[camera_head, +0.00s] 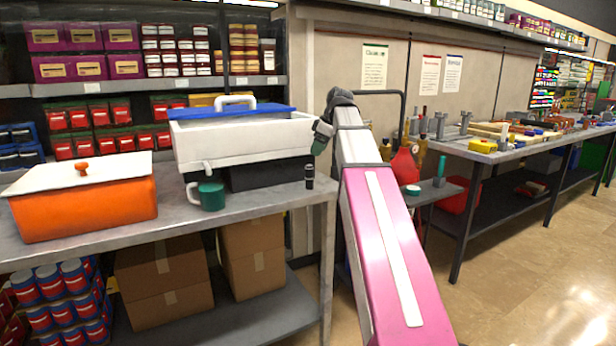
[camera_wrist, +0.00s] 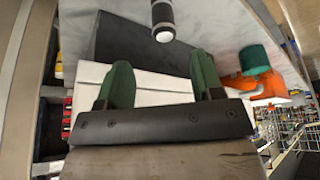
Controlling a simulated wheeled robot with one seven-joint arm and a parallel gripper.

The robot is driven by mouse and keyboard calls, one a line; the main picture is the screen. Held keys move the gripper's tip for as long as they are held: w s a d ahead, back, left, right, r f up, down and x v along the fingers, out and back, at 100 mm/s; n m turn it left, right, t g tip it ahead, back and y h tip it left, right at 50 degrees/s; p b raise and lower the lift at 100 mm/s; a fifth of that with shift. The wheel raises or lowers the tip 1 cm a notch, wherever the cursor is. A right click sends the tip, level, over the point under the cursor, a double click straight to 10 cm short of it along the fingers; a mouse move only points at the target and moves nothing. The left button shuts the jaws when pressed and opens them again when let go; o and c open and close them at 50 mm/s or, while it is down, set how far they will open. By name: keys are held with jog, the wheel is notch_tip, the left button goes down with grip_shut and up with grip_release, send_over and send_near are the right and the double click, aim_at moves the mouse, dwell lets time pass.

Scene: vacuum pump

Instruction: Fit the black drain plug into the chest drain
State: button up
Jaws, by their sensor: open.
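The black drain plug (camera_head: 309,176) stands upright on the metal bench, right of the chest. In the wrist view the plug (camera_wrist: 162,14) is at the top, black with a pale band and a pale end. The white chest (camera_head: 240,143) has a blue lid (camera_head: 232,112) and a white drain spout (camera_head: 207,167) low at its front left. My gripper (camera_head: 321,142) is above the bench near the plug, apart from it. In the wrist view my gripper (camera_wrist: 164,77) has its green fingers spread and empty, with the white chest (camera_wrist: 155,88) behind them. The spout is hidden there.
A green mug (camera_head: 207,195) stands below the spout; the chest rests on a dark block (camera_head: 268,174). An orange box (camera_head: 85,208) with a white lid fills the bench's left. Bare bench (camera_head: 262,203) lies in front of the plug. Shelves stand behind.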

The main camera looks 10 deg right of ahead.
aim_at(310, 166)
jog(key=x, duration=1)
jog(key=shift+s+a+f, duration=0.15)
jog(key=shift+a+f, duration=0.05)
jog(key=shift+c, duration=0.3)
jog(key=c, duration=1)
jog(key=shift+r, duration=0.1)
